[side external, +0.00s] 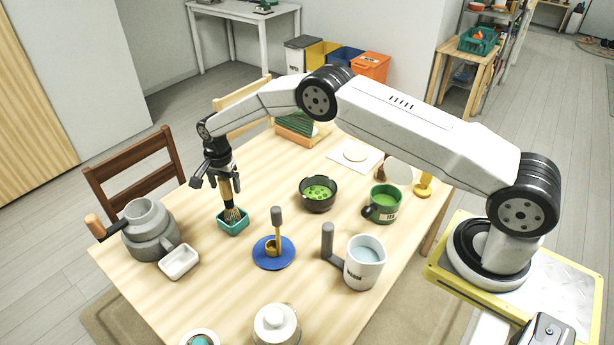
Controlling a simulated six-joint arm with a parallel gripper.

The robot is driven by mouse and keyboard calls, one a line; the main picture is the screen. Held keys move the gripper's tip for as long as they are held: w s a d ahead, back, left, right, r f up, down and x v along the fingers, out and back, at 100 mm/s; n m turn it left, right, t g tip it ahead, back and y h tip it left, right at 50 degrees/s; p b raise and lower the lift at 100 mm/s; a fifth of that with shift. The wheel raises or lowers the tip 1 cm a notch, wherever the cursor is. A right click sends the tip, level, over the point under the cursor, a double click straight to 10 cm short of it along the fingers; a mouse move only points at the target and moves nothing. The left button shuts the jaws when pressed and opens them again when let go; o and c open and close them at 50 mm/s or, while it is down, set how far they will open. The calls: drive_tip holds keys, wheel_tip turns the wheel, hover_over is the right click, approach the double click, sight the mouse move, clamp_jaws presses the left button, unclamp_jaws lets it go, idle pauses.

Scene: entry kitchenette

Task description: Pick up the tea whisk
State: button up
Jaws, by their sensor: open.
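The tea whisk (232,213) stands roughly upright with its brown bristles down in a small teal square holder (234,228) on the table. Its pale handle rises to my gripper. My gripper (217,184) is black and points down, directly above the holder. Its jaws are open, and the upper part of the whisk handle is at or between them. I cannot tell from this angle whether a finger touches the handle. The top of the handle is hidden by the gripper.
A grey kettle-like pot (150,232) and white dish (179,262) stand left of the holder. A blue saucer (284,261) with an upright scoop is right. A dark bowl (319,205), green mug (383,211) and white mug (364,270) stand further right.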

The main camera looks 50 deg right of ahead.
drive_tip(key=shift+f, duration=0.35)
clamp_jaws()
idle(0.3)
